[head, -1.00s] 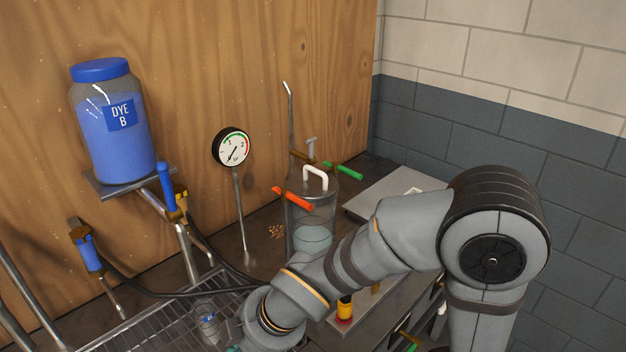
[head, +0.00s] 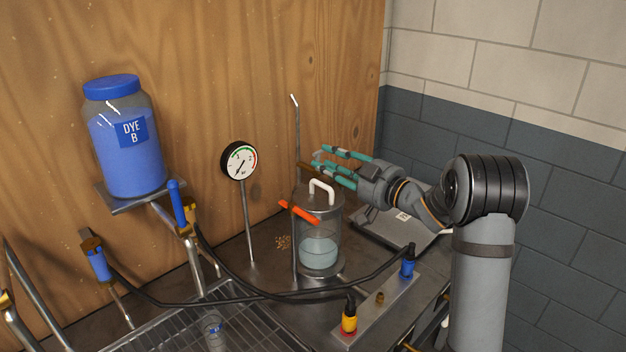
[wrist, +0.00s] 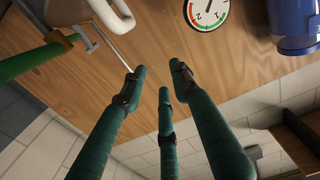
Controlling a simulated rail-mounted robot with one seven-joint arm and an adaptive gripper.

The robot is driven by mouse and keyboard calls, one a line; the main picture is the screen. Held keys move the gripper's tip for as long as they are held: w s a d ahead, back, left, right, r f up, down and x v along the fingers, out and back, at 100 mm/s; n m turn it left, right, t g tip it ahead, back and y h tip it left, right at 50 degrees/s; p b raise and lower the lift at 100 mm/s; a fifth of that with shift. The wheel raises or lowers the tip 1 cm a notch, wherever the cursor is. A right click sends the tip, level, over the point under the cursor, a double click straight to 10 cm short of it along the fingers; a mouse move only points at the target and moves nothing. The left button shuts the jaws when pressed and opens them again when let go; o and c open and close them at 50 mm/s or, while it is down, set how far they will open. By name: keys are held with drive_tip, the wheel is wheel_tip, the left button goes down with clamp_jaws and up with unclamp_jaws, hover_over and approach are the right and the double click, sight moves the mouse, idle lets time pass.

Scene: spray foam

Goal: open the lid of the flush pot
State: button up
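The flush pot appears to be the clear cylinder (head: 318,228) standing on the bench, with pale liquid in its lower part. Its lid (head: 318,204) is on top and has a white arched handle (head: 321,189). The handle also shows at the top left of the wrist view (wrist: 100,14). My three-fingered gripper (head: 332,162) reaches in from the right, just above and behind the handle in the picture. In the wrist view my gripper's fingertips (wrist: 160,80) are spread apart, with nothing between them. The fingers look clear of the handle.
An orange lever (head: 299,212) crosses the pot's left side. A green lever (wrist: 30,60) is close to my fingers in the wrist view. A pressure gauge (head: 239,160) and blue dye jar (head: 130,150) stand left. Black hoses (head: 240,297) cross the bench in front.

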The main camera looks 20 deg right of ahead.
sight(328, 189)
wheel_tip(328, 189, down, 8)
drive_tip(key=shift+a+r+p, duration=0.1)
drive_tip(key=shift+r+p, duration=0.1)
drive_tip(key=shift+p, duration=0.25)
drive_tip(key=p+x, duration=0.2)
drive_tip(key=x, duration=0.4)
drive_tip(key=shift+a+r+p, duration=0.1)
drive_tip(key=shift+a+p, duration=0.05)
drive_tip(key=shift+p, duration=0.2)
drive_tip(key=shift+w+a, duration=0.15)
drive_tip(key=shift+w, duration=0.5)
drive_tip(key=shift+c, duration=1.3)
drive_tip(key=c, duration=0.4)
drive_tip(key=shift+a, duration=0.1)
clamp_jaws()
